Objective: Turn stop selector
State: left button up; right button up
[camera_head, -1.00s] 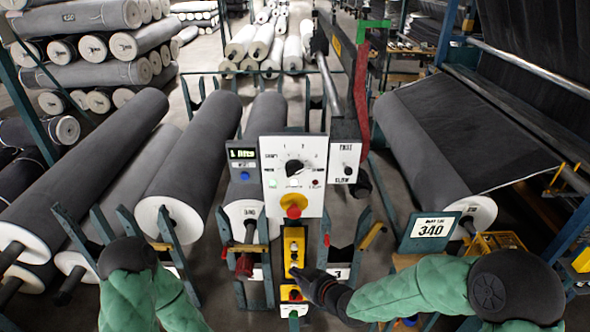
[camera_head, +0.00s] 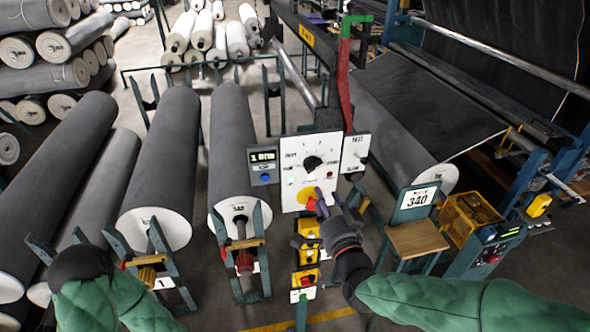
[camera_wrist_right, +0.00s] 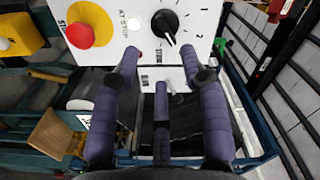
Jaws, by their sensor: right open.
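The white control panel (camera_head: 290,180) carries a black selector knob (camera_head: 313,163) with marks around it. In the right wrist view the knob (camera_wrist_right: 166,23) is at the top, just beyond the fingertips, its pointer slanting down right. A red stop button (camera_wrist_right: 80,36) on a yellow disc is left of it. In the head view the yellow disc (camera_head: 304,197) is partly hidden behind my right gripper (camera_head: 328,202). That gripper, also in the wrist view (camera_wrist_right: 162,55), is open, its purple fingers apart, empty, below the knob.
A small display box (camera_head: 262,165) is left of the panel; a side plate (camera_head: 355,152) with a smaller knob is right of it. Below is a yellow button box (camera_head: 307,240). Grey rolls (camera_head: 165,165) lie left; a 340 sign (camera_head: 416,201) stands right.

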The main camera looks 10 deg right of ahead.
aim_at(314, 165)
jog(key=w+p, duration=0.2)
jog(key=w, duration=0.8)
jog(key=shift+w+d+r, duration=0.15)
jog(key=shift+w, duration=0.2)
grip_shut()
